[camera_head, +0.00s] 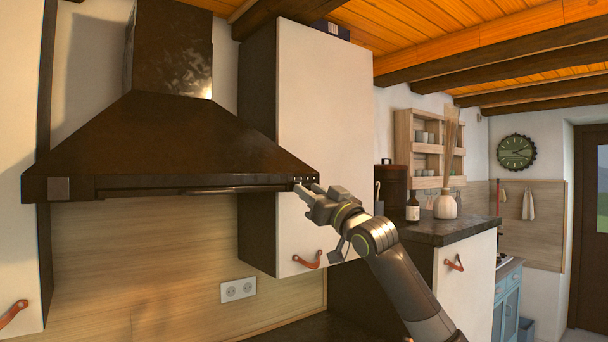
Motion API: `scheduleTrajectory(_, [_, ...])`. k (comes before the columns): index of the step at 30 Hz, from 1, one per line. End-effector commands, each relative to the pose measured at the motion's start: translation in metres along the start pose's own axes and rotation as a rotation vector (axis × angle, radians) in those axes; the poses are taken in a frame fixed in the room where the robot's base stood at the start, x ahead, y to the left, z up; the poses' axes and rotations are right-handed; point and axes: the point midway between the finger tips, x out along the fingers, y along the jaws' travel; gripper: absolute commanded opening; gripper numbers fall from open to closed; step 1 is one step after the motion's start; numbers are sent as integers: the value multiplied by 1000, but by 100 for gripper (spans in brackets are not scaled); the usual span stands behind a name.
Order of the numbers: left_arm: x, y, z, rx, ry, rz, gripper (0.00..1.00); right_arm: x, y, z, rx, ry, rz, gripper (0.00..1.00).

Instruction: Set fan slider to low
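A dark brown range hood (175,145) hangs on the wall at the left and middle of the head view. A row of small light controls (304,180) sits at the right end of its front edge. Which of them is the fan slider, and its setting, is too small to tell. My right gripper (303,190) is at that right end, its fingertips just below the controls, close to or touching the edge. I cannot tell whether there is contact or whether the fingers are apart. My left gripper is not in view.
A white wall cabinet (325,130) with a red leather pull (307,260) is right behind my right gripper. A counter (440,229) to the right holds a bottle (412,207) and a vase (445,206). A wall socket (238,289) is below the hood.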

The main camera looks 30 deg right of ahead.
Motion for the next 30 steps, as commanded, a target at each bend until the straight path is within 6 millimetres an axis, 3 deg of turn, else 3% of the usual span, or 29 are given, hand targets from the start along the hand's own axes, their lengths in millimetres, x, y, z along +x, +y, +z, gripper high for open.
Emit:
scheduleTrajectory(1, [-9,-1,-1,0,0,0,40,10,-1,-4,5,1,-1,35])
scheduleTrajectory(6, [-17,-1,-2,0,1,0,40,26,0,-2,4,0,-1,35])
scheduleTrajectory(18, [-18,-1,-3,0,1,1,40,31,0,0,0,1,-1,35])
scheduleTrajectory(26, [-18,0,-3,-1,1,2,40,31,0,0,0,1,-1,3])
scheduleTrajectory(30, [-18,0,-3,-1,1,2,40,31,0,0,0,1,-1,0])
